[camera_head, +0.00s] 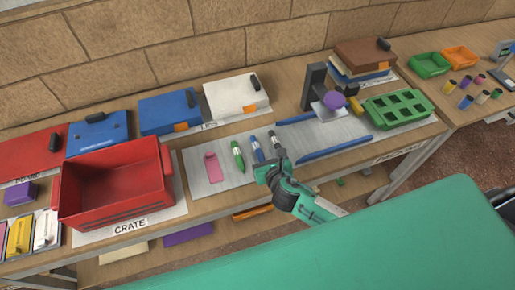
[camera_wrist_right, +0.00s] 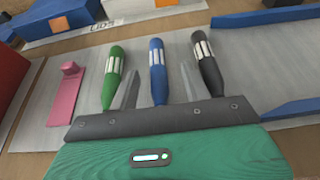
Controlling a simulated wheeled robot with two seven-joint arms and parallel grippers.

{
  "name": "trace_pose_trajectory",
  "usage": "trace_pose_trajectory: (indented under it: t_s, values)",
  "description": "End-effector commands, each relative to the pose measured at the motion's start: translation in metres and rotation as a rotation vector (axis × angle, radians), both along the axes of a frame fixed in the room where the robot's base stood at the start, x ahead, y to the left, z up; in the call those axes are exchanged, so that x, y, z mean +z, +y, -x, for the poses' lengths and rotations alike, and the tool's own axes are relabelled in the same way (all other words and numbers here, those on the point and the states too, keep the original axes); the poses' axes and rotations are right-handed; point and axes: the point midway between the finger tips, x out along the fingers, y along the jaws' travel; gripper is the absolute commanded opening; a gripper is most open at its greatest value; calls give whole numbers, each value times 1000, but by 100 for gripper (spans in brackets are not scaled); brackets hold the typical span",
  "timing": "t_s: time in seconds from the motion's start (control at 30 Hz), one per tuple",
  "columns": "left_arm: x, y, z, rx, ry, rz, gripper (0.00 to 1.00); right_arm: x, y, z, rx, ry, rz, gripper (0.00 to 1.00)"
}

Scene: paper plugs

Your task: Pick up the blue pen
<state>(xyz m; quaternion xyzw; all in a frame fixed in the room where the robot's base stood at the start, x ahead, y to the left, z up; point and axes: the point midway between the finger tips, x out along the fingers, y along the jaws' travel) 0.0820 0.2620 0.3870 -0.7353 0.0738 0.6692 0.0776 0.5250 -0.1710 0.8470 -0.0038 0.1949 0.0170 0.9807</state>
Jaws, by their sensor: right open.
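The blue pen (camera_head: 257,148) lies on a light grey mat (camera_head: 208,188) on the table, between a green pen (camera_head: 238,156) and a black pen (camera_head: 273,141). In the right wrist view the blue pen (camera_wrist_right: 157,66) sits between the two fingers of my right gripper (camera_wrist_right: 158,88), with gaps on both sides. The right gripper (camera_head: 268,164) is open and empty at the near end of the pens. The green pen (camera_wrist_right: 113,75) and black pen (camera_wrist_right: 208,64) lie outside the fingers. My left gripper is not in view.
A pink object (camera_head: 213,167) lies left of the pens. A red crate (camera_head: 112,190) stands further left. Blue strips (camera_head: 335,147) lie to the right, near a green holder with holes (camera_head: 397,108). Several boxes and folders, including a white one (camera_head: 235,95), stand behind.

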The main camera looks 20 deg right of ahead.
Motion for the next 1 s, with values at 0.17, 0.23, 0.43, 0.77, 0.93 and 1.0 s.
trace_pose_trajectory:
  t_s: [0.17,0.23,0.43,0.77,0.93,1.0]
  values:
    - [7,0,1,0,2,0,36,-8,5,-20,-3,0,-2,48]
    - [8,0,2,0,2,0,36,-13,6,-28,-1,0,-1,48]
    - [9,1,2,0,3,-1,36,-20,6,-42,-1,0,-2,48]
    - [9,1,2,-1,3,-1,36,-20,6,-43,0,0,-1,29]
    - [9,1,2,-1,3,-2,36,-20,6,-43,0,0,-1,0]
    - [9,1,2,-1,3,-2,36,-20,6,-43,0,0,-1,0]
